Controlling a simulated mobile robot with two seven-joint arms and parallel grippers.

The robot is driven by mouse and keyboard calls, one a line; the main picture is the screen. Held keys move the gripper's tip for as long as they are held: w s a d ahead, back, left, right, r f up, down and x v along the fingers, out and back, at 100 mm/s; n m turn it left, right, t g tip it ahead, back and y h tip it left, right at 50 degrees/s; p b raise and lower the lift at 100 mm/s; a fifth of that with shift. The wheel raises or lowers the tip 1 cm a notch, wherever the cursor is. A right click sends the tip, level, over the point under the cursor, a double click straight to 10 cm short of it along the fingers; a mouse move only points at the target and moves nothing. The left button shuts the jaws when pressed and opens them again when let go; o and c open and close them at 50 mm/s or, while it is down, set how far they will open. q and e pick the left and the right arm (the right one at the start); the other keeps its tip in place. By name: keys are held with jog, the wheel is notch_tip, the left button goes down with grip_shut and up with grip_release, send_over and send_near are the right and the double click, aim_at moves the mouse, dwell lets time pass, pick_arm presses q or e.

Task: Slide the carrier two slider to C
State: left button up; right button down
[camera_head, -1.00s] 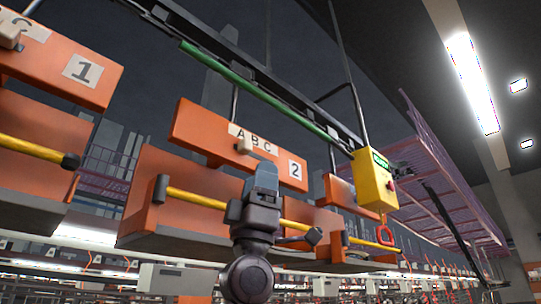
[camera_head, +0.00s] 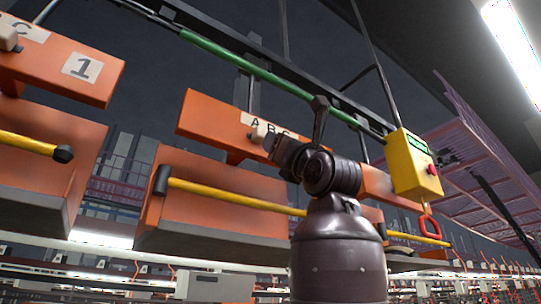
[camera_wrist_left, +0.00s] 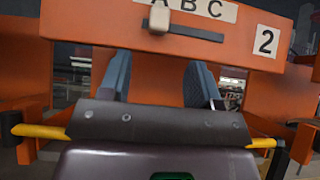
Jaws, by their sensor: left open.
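Carrier two (camera_head: 209,117) is an orange plate with an ABC label and a 2, hanging mid-picture in the head view; it also fills the top of the left wrist view (camera_wrist_left: 100,22). Its pale slider knob (camera_head: 259,131) sits in a short slot at the A end, under the A. The knob also shows in the wrist view (camera_wrist_left: 159,18). My left gripper (camera_wrist_left: 158,62) is open, its blue-grey fingers apart and empty, below the knob. In the head view the gripper (camera_head: 273,144) is close by the knob, and my arm hides the 2. My right gripper is out of view.
Carrier one (camera_head: 60,62) hangs at the left. A yellow bar (camera_head: 225,196) runs across the orange tray below the plate. A yellow control box (camera_head: 413,165) with a red hook hangs at the right. A dark rail with a green strip (camera_head: 240,68) runs overhead.

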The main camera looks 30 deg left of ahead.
aim_at(263, 135)
pick_arm(q)
jog(key=p+x, duration=0.3)
jog(key=x, duration=0.7)
jog(key=shift+a+r, duration=0.2)
jog(key=shift+a, duration=0.1)
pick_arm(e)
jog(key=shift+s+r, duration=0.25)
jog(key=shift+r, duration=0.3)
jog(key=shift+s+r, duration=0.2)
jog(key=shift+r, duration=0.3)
pick_arm(q)
grip_shut()
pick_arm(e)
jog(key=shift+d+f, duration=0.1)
